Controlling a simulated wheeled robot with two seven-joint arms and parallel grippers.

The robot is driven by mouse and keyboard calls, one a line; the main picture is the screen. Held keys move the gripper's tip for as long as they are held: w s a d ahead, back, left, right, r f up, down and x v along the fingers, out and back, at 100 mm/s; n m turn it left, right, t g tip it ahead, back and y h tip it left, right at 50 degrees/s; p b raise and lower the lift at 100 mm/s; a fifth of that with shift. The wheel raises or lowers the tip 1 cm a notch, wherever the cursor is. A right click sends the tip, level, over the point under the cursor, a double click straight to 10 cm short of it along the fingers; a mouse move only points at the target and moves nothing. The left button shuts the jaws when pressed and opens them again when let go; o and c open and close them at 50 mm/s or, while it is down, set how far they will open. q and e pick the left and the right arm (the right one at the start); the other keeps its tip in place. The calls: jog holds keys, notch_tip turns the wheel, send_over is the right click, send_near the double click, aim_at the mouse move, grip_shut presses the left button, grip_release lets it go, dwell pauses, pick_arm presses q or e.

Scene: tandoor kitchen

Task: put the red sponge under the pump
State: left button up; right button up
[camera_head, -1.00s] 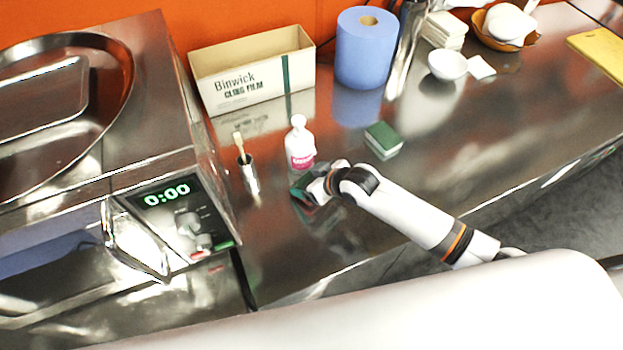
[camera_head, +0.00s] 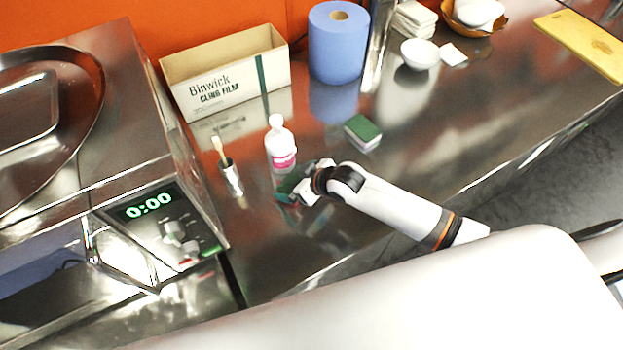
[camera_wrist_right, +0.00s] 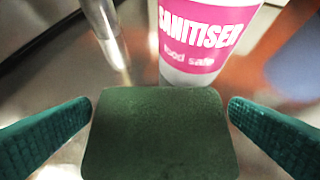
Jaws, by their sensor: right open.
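A white sanitiser bottle (camera_head: 281,148) with a pink label stands on the steel counter; its lower part also shows in the right wrist view (camera_wrist_right: 200,45). A green-topped sponge (camera_wrist_right: 160,135) lies between the teal fingers of my right gripper (camera_wrist_right: 160,118), just in front of the bottle. The fingers are open, one beside each side edge of the sponge; its side colour is hidden. In the head view my right gripper (camera_head: 290,190) is low at the bottle's front and mostly hides that sponge. A second green-topped sponge (camera_head: 363,130) with a pale side lies farther right. My left gripper is not in view.
A metal pot with a brush (camera_head: 231,178) stands left of the bottle, close to the oven with the 0:00 display (camera_head: 150,207). Behind are a cling film box (camera_head: 225,85) and a blue roll (camera_head: 338,45).

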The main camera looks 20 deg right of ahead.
jog(key=v, duration=1)
jog(key=shift+b, duration=0.45)
jog(key=shift+s+d, duration=0.15)
jog(key=shift+s, duration=0.05)
